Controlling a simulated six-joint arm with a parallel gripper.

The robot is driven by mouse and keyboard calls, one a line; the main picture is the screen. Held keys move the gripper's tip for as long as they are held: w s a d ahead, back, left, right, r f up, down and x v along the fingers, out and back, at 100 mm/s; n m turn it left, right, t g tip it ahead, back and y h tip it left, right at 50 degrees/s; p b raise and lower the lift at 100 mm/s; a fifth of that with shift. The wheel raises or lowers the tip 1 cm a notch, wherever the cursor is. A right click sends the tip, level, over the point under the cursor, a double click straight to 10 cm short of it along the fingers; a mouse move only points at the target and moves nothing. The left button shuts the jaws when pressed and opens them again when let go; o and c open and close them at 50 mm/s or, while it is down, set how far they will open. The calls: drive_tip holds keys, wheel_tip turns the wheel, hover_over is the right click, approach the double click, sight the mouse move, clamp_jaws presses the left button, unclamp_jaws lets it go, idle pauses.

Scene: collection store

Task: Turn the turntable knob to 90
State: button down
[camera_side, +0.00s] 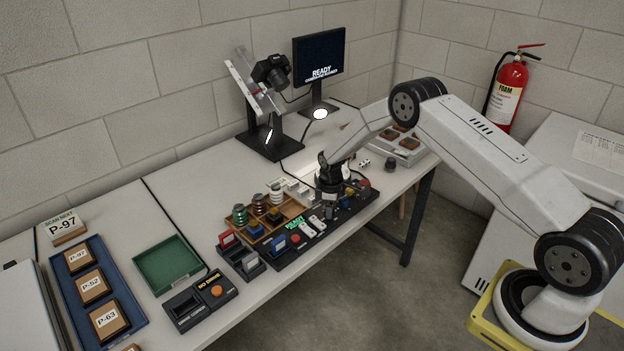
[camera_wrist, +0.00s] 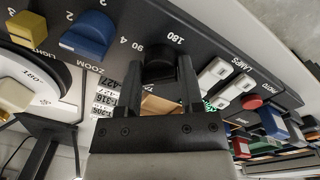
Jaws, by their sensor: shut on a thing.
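The turntable knob (camera_wrist: 160,68) is black and stands on a dark control panel (camera_wrist: 222,45) in the wrist view. White marks 90 and 180 are printed beside it. Which mark the knob points at, I cannot tell. My gripper (camera_wrist: 157,76) has one finger on each side of the knob and is shut on it. In the side view my gripper (camera_side: 331,184) points down at the panel (camera_side: 300,249) along the table's front edge, and the knob is hidden there.
Close to my gripper are a blue zoom knob (camera_wrist: 88,35), a yellow light knob (camera_wrist: 25,30), white lamp switches (camera_wrist: 226,84) and a red photo button (camera_wrist: 252,102). A camera (camera_side: 271,73) on a stand and a monitor (camera_side: 319,59) stand behind. A green tray (camera_side: 166,264) lies left.

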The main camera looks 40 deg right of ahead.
drive_tip(key=m, duration=0.4)
drive_tip(key=shift+a+m, duration=0.15)
drive_tip(key=shift+m, duration=0.15)
drive_tip(key=m, duration=0.4)
drive_tip(key=shift+m+g, duration=0.3)
drive_tip(key=shift+m, duration=0.1)
drive_tip(key=shift+c, duration=1.4)
unclamp_jaws()
drive_tip(key=shift+r, duration=0.1)
drive_tip(key=shift+a+r, duration=0.15)
drive_tip(key=shift+r, duration=3.6)
